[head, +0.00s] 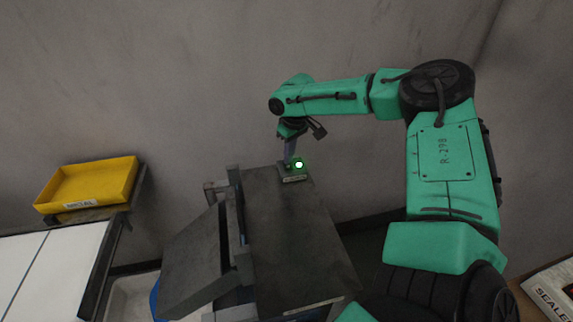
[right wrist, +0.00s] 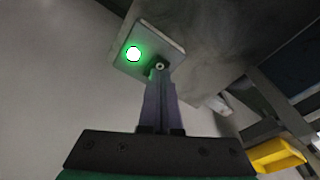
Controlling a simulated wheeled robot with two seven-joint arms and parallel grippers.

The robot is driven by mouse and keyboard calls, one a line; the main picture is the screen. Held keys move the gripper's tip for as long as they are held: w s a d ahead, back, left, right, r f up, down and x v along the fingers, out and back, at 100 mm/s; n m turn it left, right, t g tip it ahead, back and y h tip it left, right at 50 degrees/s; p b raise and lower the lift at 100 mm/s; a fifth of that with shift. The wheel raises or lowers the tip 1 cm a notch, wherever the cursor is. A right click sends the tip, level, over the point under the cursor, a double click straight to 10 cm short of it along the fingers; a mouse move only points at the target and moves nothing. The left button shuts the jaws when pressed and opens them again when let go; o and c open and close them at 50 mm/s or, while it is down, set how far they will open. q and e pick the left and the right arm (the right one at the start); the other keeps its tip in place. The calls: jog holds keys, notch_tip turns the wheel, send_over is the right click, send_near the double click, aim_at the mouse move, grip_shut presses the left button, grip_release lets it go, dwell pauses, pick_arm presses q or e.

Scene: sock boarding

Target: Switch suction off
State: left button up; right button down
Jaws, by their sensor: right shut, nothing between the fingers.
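A small switch plate (head: 284,169) with a lit green lamp (head: 299,165) sits at the far end of the dark machine top (head: 290,235). In the right wrist view the plate (right wrist: 172,47) carries the glowing green lamp (right wrist: 133,54) and a small round switch tip (right wrist: 159,66) beside it. My right gripper (head: 288,162) points down at the plate. Its fingers (right wrist: 159,76) are shut with nothing between them, and their tips are right at the switch. I cannot tell whether they touch it. My left gripper is not in view.
A sloping dark panel (head: 190,265) stands left of the machine top. A yellow bin (head: 95,183) sits on a shelf at the left, above a white-topped table (head: 55,265). A wall (head: 200,80) rises behind. A labelled box (head: 550,290) is at the lower right.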

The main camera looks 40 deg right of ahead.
aim_at(289, 167)
jog(key=shift+f+b, duration=0.65)
jog(key=shift+f, duration=0.2)
dwell(0.4)
notch_tip(289, 167, up, 7)
jog(key=p, duration=0.6)
dwell(0.4)
